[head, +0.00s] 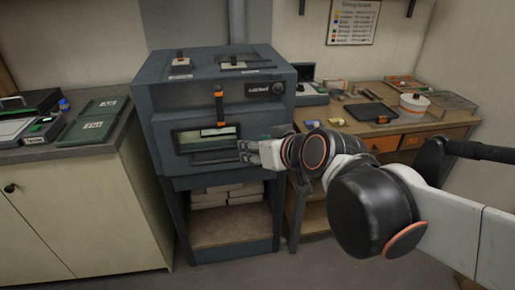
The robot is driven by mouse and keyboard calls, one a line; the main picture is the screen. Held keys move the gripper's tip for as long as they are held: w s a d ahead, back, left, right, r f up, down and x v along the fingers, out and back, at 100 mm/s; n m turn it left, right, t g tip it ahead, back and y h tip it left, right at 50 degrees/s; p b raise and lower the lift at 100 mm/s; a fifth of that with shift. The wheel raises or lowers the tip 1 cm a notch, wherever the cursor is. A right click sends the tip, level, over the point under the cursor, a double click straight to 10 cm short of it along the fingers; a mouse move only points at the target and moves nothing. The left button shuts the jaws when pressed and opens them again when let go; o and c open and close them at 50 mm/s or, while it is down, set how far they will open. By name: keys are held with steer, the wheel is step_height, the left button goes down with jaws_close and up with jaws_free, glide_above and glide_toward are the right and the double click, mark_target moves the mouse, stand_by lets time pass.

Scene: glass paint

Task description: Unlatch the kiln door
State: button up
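The kiln (165,105) is a grey-blue box on a dark stand. Its front has a wide window (205,138). An upright black and orange handle (219,106) is on the front above the window; I cannot tell whether it is the latch. The kiln door looks shut. My gripper (242,151) is in front of the kiln, at the right end of the window and below and right of the handle. Its fingers point left. They are too small to tell whether they are open or touch the kiln front. My gripper and wrist hide the front's lower right part.
Pale bricks (228,194) lie in the stand under the kiln. A cabinet at left bears green cases (92,121). A wooden bench (350,122) at right bears a dark tray (371,112) and a white round pot (413,105). The floor in front is clear.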

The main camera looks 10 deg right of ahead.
steer(key=shift+s+d+f+g+h, duration=0.15)
steer(key=shift+s+d+f+g, duration=0.1)
steer(key=shift+s+f, duration=0.25)
steer(key=shift+s+d+f+g+h, duration=0.15)
steer(key=shift+s+d+f, duration=0.15)
steer(key=shift+s, duration=0.35)
